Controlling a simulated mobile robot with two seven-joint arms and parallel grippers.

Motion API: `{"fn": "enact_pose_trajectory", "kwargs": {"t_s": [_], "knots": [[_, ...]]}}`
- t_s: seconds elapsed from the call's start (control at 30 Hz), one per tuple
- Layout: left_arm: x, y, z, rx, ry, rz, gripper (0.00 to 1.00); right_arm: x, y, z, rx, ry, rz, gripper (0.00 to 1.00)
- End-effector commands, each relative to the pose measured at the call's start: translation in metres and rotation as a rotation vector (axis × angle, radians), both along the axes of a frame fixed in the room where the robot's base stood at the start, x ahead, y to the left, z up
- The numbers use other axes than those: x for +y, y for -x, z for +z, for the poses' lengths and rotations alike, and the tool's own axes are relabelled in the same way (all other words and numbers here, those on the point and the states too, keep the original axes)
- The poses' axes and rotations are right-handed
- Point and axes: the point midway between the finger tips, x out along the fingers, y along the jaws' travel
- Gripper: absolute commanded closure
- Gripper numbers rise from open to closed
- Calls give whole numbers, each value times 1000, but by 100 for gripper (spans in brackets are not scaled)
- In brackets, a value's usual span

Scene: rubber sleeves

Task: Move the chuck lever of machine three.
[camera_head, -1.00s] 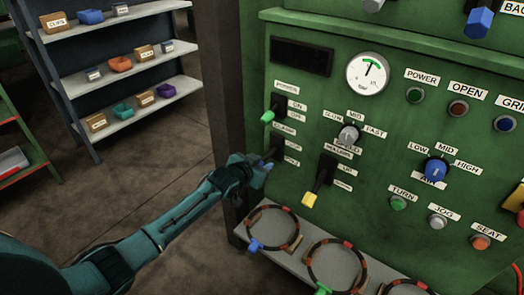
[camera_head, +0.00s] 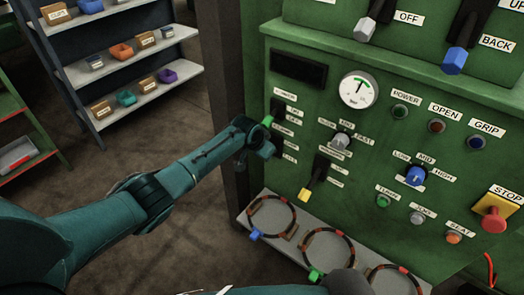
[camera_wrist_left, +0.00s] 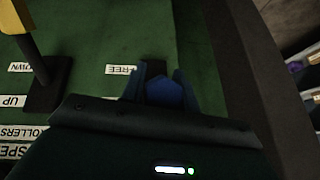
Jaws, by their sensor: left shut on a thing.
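My left gripper (camera_head: 268,149) is at the left side of the green machine panel, just below a lever with a green knob (camera_head: 268,121). In the left wrist view, its two fingers (camera_wrist_left: 160,88) stand on both sides of a blue knob (camera_wrist_left: 165,94) and are shut on it. The blue-knobbed lever's dark stem (camera_wrist_left: 153,68) shows beyond the knob, near a label reading FREE (camera_wrist_left: 121,70). In the head view the gripper hides this lever.
A yellow-tipped lever (camera_head: 304,195) sits to the right, with a grey selector knob (camera_head: 340,141) above it. A shelf (camera_head: 300,250) with several striped rings juts out below. A red STOP button (camera_head: 493,219) is at far right. A storage rack (camera_head: 75,50) stands behind left.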

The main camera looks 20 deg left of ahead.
Motion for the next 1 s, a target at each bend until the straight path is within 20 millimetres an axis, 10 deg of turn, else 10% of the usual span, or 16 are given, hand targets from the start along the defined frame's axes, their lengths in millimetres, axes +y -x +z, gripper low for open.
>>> {"fn": "enact_pose_trajectory", "kwargs": {"t_s": [0.47, 0.5, 1.0], "knots": [[0, 0, 0, 17, -8, 1, 100, -1, 0, 0, 3, 2, -3, 100], [0, 0, 0, 17, -8, 1, 69, -1, 0, 0, 3, 2, -3, 100], [0, 0, 1, 15, -7, 0, 48, -1, 0, 0, 3, 2, -3, 100]]}}
